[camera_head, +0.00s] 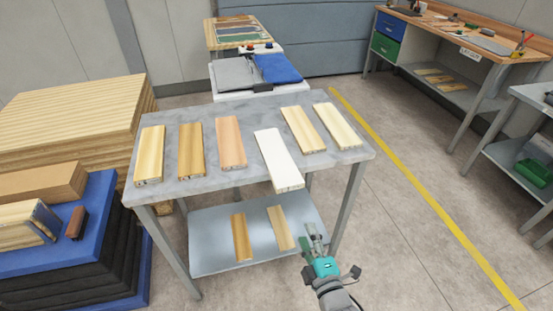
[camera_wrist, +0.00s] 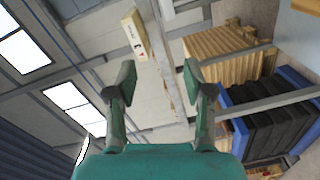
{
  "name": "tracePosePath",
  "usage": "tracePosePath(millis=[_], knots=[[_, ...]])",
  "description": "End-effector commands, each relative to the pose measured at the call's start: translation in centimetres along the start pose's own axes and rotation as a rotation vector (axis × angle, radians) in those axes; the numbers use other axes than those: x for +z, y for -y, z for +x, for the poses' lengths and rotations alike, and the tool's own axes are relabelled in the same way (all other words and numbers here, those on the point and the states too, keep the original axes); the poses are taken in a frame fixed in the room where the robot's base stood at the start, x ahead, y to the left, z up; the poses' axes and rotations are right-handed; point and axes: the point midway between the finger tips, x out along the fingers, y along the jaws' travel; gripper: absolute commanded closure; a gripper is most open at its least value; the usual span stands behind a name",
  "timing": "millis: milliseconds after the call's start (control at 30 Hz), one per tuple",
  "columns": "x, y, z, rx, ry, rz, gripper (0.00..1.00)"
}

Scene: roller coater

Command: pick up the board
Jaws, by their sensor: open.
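Several boards lie side by side on a grey table (camera_head: 215,110). The white board (camera_head: 277,158) lies in the middle, with its near end reaching over the front edge. Tan and brown boards (camera_head: 149,153) lie to its left, and two pale boards (camera_head: 303,129) to its right. My gripper (camera_head: 314,237) is in front of the table, below the tabletop and apart from the boards. In the wrist view my gripper (camera_wrist: 160,76) is open, with nothing between its fingers. A pale board-like piece (camera_wrist: 135,35) shows beyond them; I cannot tell which board it is.
Two more boards (camera_head: 241,236) lie on the table's lower shelf (camera_head: 215,260). A wooden stack (camera_head: 75,110) and blue and black pallets (camera_head: 75,275) stand at left. A workbench (camera_head: 470,40) stands at back right. Floor right of the table is clear.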

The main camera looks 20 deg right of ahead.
Motion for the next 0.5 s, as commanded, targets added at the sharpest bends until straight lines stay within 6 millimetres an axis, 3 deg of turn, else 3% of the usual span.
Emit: tracePosePath(millis=[33,200,500], knots=[[-0.2,-1.1,1.9,0.017,-0.004,-0.051,0.48],[-0.8,-3.2,5.9,0.037,-0.008,-0.197,0.48],[-1.1,-4.4,8.9,0.046,-0.009,-0.271,0.48]])
